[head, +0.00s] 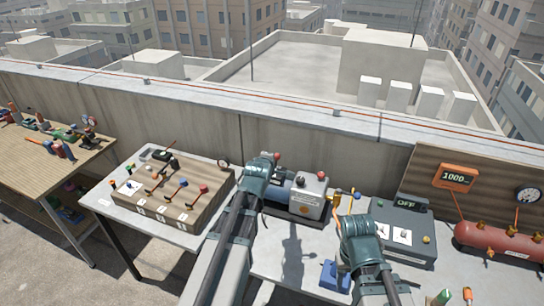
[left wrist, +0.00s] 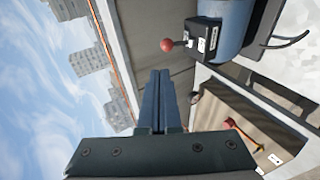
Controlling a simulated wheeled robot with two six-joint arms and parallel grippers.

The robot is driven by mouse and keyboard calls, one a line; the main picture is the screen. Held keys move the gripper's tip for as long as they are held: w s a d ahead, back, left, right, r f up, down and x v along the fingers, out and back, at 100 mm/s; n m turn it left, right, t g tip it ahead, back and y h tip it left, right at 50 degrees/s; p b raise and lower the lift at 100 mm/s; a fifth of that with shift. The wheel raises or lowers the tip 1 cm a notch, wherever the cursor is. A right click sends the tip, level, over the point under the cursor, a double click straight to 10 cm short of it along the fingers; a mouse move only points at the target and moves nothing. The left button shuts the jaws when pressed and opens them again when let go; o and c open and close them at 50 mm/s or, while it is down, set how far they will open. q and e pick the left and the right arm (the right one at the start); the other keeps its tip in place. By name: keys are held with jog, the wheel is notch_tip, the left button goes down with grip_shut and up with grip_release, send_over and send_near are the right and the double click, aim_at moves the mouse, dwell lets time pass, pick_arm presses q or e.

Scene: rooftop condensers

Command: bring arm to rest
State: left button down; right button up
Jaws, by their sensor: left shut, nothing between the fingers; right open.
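My left arm reaches up the middle of the head view, and its gripper (head: 262,168) is beside the blue and grey motor-pump unit (head: 312,200). In the left wrist view its two fingers (left wrist: 160,100) are together with nothing between them. A red ball lever (left wrist: 167,45) on the blue motor (left wrist: 232,28) is beyond the fingertips to the right, apart from them. My right gripper (head: 352,228) is open over the right table, left of the grey box reading OFF (head: 405,245). Its fingertips are partly hidden by its own body.
A wooden lever panel (head: 180,195) is on the table left of my left arm. A blue block (head: 336,275) lies below my right gripper. A red tank (head: 500,240) and an orange meter reading 1000 (head: 455,178) are at right. A parapet (head: 340,130) runs behind.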

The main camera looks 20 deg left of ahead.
dwell(0.3)
pick_arm(q)
jog(key=s+d+f+m+g+h+b, duration=0.2)
jog(key=s+d+f+m+g, duration=0.4)
jog(key=s+d+f+m, duration=0.6)
jog(key=s+d+f+m+g, duration=0.1)
jog(key=s+d+m+g, duration=0.1)
jog(key=s, duration=0.4)
jog(key=s+d+m+g+y+b, duration=0.1)
jog(key=s+d+m+g, duration=0.1)
jog(key=s+m, duration=0.3)
jog(key=s+d+f+m+g, duration=0.1)
jog(key=s+d+m+g, duration=0.1)
jog(key=s, duration=0.4)
jog(key=shift+s+d+f+m, duration=0.35)
jog(key=shift+d+m, duration=0.35)
jog(key=shift+d, duration=0.4)
